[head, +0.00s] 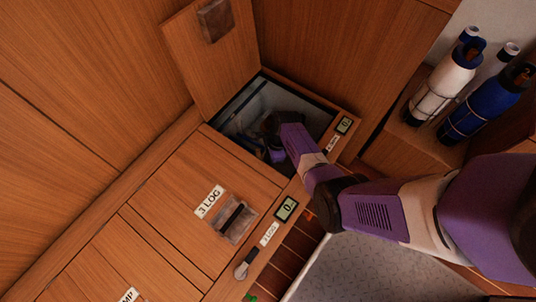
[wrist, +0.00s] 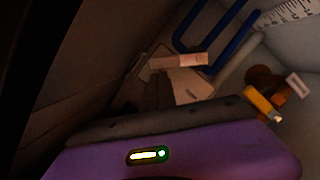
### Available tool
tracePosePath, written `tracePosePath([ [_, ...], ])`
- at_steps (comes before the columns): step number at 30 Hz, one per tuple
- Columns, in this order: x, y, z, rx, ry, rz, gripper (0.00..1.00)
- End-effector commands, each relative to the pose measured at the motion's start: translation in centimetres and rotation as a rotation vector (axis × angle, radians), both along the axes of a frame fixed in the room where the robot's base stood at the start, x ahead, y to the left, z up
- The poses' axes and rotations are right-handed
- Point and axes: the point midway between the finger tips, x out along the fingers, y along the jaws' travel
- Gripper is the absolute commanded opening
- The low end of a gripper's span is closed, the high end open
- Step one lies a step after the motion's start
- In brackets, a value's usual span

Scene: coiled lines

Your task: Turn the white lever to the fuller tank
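My gripper (head: 274,152) reaches down into an open compartment (head: 238,104) at the back of the wooden bench in the head view. Its fingertips are hard to make out there. In the wrist view the inside is dark. A pale bar (wrist: 178,61), possibly the white lever, lies across the middle, just beyond the dark edge of my gripper. I cannot tell whether my fingers touch it. A ruled white scale (wrist: 290,12) shows at the upper right. No tank level can be read.
Blue bent pipes (wrist: 215,35) and a yellow-handled part (wrist: 262,103) are close inside the compartment. The raised hatch lid (head: 212,60) stands behind the opening. A shut hatch marked 3 LOG (head: 180,205) is in front. Strapped bottles (head: 485,108) stand at right.

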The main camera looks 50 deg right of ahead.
Motion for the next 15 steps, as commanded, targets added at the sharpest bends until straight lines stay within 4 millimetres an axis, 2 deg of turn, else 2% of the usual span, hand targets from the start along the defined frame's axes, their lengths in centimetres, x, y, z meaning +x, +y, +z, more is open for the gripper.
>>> tracePosePath([
  [15,0.21,-0.35,-0.07,0.001,-0.001,0.000,0.00],
])
